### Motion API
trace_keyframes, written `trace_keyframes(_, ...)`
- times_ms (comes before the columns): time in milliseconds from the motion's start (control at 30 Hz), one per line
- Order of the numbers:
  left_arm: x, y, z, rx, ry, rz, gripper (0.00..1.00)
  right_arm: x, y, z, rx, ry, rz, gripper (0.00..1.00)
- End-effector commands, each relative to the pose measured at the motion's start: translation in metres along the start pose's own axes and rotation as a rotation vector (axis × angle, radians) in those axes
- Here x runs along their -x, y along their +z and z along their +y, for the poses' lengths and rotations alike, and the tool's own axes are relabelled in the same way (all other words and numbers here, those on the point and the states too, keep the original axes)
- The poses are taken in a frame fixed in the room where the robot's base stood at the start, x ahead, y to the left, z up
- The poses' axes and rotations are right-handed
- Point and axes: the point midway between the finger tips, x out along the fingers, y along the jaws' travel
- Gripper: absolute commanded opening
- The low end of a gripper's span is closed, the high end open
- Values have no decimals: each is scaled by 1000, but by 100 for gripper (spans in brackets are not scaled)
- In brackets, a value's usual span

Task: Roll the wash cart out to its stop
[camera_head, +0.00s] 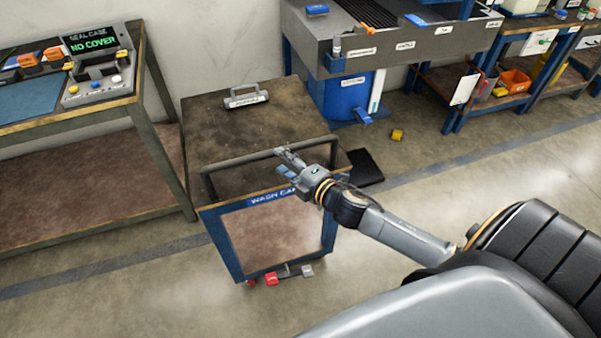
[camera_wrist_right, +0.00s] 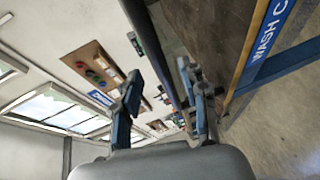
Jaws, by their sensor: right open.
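The wash cart (camera_head: 270,240) stands on the floor, with a worn brown top, a blue frame and a "WASH CA…" label on its near face. Its dark handle bar (camera_head: 235,159) runs across the near end of the top and also shows in the right wrist view (camera_wrist_right: 158,48). My right gripper (camera_head: 284,162) is at the right half of this bar. In the right wrist view its fingers (camera_wrist_right: 165,100) are spread, with the bar running between them. Contact cannot be told. My left gripper is out of view.
A red pedal (camera_head: 271,279) and a grey pedal (camera_head: 307,271) sit low at the cart's near end. A workbench (camera_head: 155,130) stands close on the left. A blue-legged sink bench (camera_head: 345,55) is behind. A small yellow object (camera_head: 397,134) lies on the floor. Floor at front left is clear.

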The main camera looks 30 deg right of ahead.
Motion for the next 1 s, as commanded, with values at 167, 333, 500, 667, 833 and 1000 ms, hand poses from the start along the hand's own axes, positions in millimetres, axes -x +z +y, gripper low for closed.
trace_keyframes(167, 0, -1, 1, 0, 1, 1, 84, 34, -1, -2, -1, -3, 1, 43)
trace_keyframes(333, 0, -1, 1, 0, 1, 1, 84, 56, 0, -1, -2, -2, 0, 43)
trace_keyframes(500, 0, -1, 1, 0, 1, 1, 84, 67, 0, -1, -2, 0, 1, 43)
trace_keyframes(667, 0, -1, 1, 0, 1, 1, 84, 70, -1, -1, -1, 0, 1, 43)
trace_keyframes(833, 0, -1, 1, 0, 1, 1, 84, 70, -1, 0, -1, 0, 1, 43)
trace_keyframes(1000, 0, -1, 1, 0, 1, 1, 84, 70, 0, -1, -1, 0, 1, 43)
